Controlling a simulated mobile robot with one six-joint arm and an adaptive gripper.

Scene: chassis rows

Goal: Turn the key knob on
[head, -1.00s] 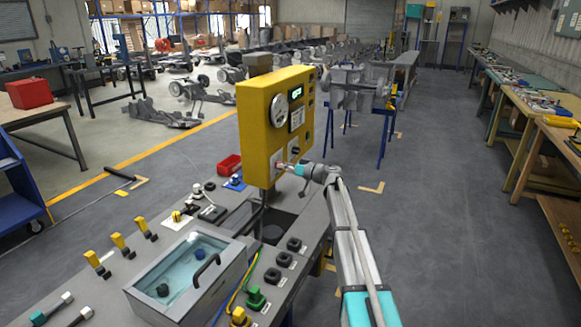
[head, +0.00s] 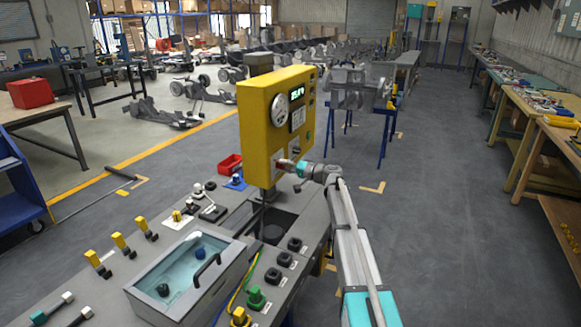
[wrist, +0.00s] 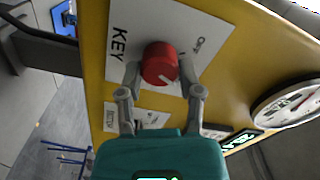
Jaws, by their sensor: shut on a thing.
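The key knob (wrist: 160,62) is a red round knob on a white plate (wrist: 204,22) lettered KEY. A white line on its face points to the lower right in the wrist view. The plate is on the front of a yellow control box (head: 256,112). My gripper (wrist: 160,78) has one finger on each side of the knob and is shut on it. In the head view my gripper (head: 287,166) is at the lower part of the box front and hides most of the knob. The box's display (head: 297,118) is lit with green characters.
A round dial (head: 279,110) and a keypad are on the box above the knob. Below stands a grey bench (head: 225,232) with yellow levers, black knobs and a clear-lidded case (head: 183,268). The floor to the right is open.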

